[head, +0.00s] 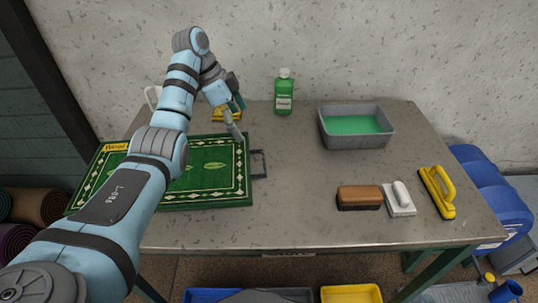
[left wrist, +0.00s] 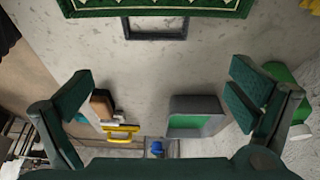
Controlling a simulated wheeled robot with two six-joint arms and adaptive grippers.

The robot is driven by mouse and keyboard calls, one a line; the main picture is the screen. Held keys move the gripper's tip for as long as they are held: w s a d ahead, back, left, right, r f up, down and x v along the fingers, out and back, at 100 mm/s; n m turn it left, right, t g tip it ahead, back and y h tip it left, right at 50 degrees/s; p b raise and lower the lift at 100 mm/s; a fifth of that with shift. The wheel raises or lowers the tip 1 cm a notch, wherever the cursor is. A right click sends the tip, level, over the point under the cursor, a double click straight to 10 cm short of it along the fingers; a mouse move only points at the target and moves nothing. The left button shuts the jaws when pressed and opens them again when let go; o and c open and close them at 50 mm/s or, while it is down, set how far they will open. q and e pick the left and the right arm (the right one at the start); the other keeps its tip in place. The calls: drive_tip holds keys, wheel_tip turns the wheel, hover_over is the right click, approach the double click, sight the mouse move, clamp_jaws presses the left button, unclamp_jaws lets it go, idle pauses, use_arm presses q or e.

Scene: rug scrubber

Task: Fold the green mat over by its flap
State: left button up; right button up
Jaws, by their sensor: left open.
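The green mat (head: 212,170) with a cream diamond border lies flat at the left of the table, partly hidden by my left arm. A yellow label shows at its far left corner. A dark grey rectangular loop (head: 259,163), which looks like the flap, sticks out from its right edge. In the left wrist view the mat's edge (left wrist: 160,8) is at the top with the loop (left wrist: 155,36) just below it. My left gripper (head: 238,118) is open and empty near the mat's far right corner, apart from the loop. Its spread fingers also show in the left wrist view (left wrist: 162,82).
A green bottle (head: 284,95) and a grey basin (head: 330,142) of green liquid stand at the back. A brown brush (head: 359,198), a white-handled brush (head: 401,200) and a yellow-handled tool (head: 437,190) lie at the right. The table's middle is clear.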

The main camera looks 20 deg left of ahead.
use_arm(q)
drive_tip(key=b, duration=0.2)
approach(262, 161)
drive_tip(key=shift+s+d+f, duration=0.25)
drive_tip(key=shift+s+d, duration=0.15)
drive_tip(key=shift+s, duration=0.05)
drive_tip(key=x, duration=0.6)
drive_tip(key=shift+w+f+b, duration=0.1)
drive_tip(key=shift+w+b, duration=0.25)
drive_tip(key=shift+b, duration=0.05)
drive_tip(key=shift+w+d+f, duration=0.1)
drive_tip(key=shift+d+f, duration=0.1)
drive_tip(key=shift+f, duration=0.2)
use_arm(e)
drive_tip(key=f, duration=0.1)
drive_tip(key=s+f, duration=0.1)
drive_tip(key=f, duration=0.1)
use_arm(q)
drive_tip(key=shift+r, duration=0.1)
